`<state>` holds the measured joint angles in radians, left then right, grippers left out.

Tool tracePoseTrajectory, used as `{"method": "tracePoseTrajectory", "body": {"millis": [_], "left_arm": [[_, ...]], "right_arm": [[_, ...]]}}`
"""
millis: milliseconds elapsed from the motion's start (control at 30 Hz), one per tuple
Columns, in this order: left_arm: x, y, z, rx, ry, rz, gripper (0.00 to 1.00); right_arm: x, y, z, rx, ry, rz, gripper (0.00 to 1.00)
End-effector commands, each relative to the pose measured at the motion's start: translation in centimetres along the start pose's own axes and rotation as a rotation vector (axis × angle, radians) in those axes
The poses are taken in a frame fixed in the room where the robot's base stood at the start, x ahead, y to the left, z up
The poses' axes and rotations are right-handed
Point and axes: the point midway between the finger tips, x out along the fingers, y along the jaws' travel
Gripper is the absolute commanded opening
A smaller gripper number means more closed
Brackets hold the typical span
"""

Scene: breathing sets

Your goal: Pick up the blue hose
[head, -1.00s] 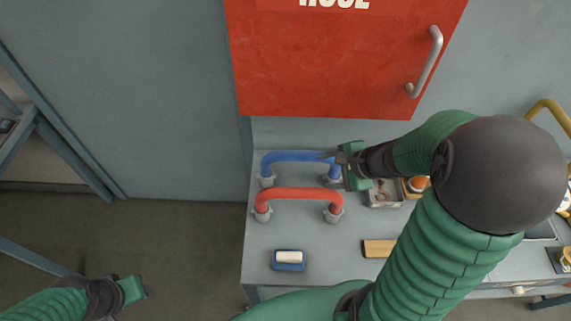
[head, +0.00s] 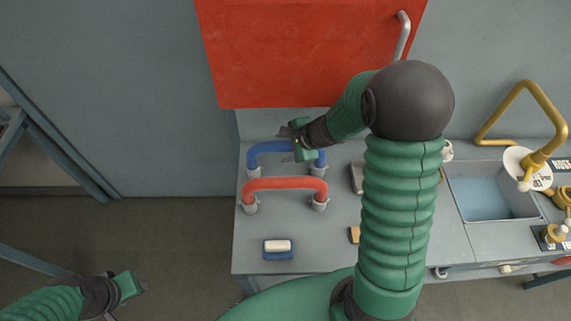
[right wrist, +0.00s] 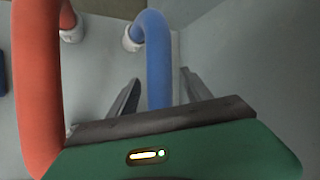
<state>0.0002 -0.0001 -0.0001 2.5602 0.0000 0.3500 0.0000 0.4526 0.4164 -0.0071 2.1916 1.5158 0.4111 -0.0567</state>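The blue hose (head: 270,147) is an arch with grey end fittings, standing at the back of the grey counter behind the red hose (head: 285,184). My right gripper (head: 288,140) is over the right part of the blue hose. In the right wrist view the blue hose (right wrist: 155,60) runs between the two spread fingers of the right gripper (right wrist: 158,95), with gaps on both sides. The red hose (right wrist: 38,85) stands to the left there. My left gripper (head: 140,288) is low at the left, over the floor, far from the hoses; its finger opening is unclear.
A red cabinet (head: 300,50) hangs on the wall above the counter (head: 255,225). A blue and white sponge or brush (head: 278,249) lies at the front. A sink (head: 490,197) with a yellow faucet (head: 520,90) is at right. The floor at left is free.

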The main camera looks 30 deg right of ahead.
Motion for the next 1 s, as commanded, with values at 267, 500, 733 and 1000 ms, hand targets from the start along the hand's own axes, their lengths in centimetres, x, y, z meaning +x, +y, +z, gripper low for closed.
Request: {"method": "tracePoseTrajectory", "body": {"millis": [267,500,733,1000], "left_arm": [[-0.01,0.01,-0.01,0.001,0.000,0.000,0.36],[-0.01,0.01,-0.01,0.000,0.000,0.000,0.36],[-0.01,0.01,-0.01,0.000,0.000,0.000,0.36],[-0.01,0.01,-0.01,0.000,0.000,0.000,0.36]], "right_arm": [[-0.11,0.02,0.13,-0.001,0.001,-0.001,0.19],[-0.10,0.01,0.17,-0.002,0.001,-0.001,0.00],[-0.10,0.01,0.09,-0.002,0.000,-0.001,0.00],[-0.11,0.04,0.01,-0.002,0.002,0.000,0.00]]}}
